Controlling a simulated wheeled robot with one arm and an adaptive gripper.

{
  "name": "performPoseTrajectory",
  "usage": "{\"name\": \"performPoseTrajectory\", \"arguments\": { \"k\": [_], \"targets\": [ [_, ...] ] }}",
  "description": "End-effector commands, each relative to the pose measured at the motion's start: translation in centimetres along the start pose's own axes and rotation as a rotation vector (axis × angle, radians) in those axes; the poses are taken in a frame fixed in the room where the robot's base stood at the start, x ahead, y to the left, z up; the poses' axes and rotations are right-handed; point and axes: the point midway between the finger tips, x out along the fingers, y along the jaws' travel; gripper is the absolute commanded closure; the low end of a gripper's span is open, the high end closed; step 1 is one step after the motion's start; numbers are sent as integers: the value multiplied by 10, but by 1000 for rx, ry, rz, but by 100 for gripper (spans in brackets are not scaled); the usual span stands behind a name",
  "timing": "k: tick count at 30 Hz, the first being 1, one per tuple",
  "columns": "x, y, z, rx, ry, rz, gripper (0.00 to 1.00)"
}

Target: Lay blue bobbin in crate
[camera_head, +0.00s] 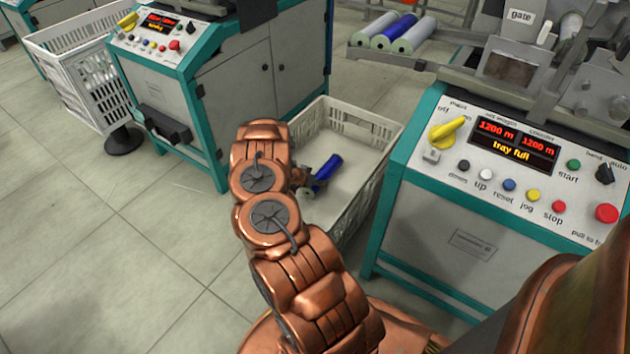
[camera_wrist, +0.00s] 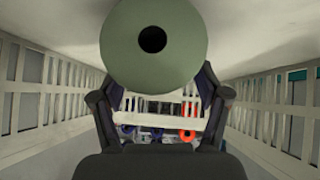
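The blue bobbin (camera_head: 327,172) is inside the white crate (camera_head: 372,122), tilted in the picture, with its pale green end towards my arm. In the wrist view, its round end face (camera_wrist: 180,48) with a dark centre hole fills the top middle. My gripper (camera_head: 306,180) is down inside the crate, mostly hidden by my arm in the head view. In the wrist view its two dark fingers (camera_wrist: 155,82) stand on either side of the bobbin and appear closed against it. Whether the bobbin touches the crate floor cannot be told.
The crate's slatted walls rise close on both sides of my gripper. A machine with a "tray full" display (camera_head: 515,149) stands right, and another machine (camera_head: 160,40) stands behind left. Another blue bobbin (camera_head: 396,28) lies among white ones on a tray. A second crate (camera_head: 85,65) is far left.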

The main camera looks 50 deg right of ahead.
Motion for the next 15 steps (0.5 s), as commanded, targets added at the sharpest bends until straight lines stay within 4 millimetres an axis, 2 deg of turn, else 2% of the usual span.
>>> {"name": "performPoseTrajectory", "arguments": {
  "k": [15],
  "targets": [
    [-3, 0, 1, -1, -1, 1, 16]
  ]
}}
